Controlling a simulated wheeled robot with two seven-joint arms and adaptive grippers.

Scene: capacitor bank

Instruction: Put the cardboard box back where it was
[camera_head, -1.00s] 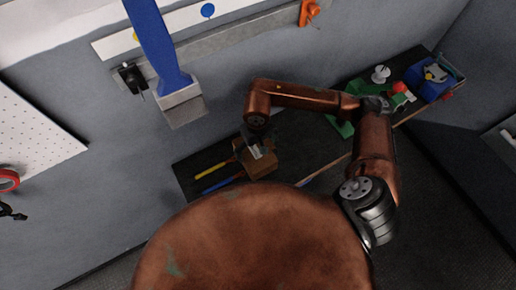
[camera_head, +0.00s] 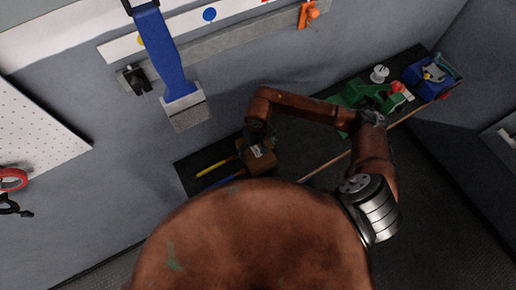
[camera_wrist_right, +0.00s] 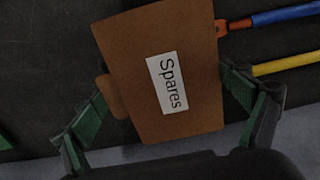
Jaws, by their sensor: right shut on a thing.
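The cardboard box (camera_head: 263,160) is brown and sits at the left part of the dark shelf (camera_head: 187,172) in the head view. In the right wrist view, the box (camera_wrist_right: 170,35) fills the middle, slightly tilted, with a white "Spares" label facing me. My right gripper (camera_wrist_right: 165,90) has its green-padded fingers on either side of the box and is shut on it. The right gripper (camera_head: 256,143) also shows in the head view, over the box. Whether the box's underside touches the shelf cannot be told. My left gripper is not in view.
A yellow-handled tool (camera_head: 215,168) and a blue-handled tool (camera_wrist_right: 285,15) lie close beside the box. Green parts (camera_head: 368,96), a white spool (camera_head: 380,74) and a blue bin (camera_head: 425,85) occupy the shelf's right part. A blue brush-like tool (camera_head: 160,55) hangs before the wall.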

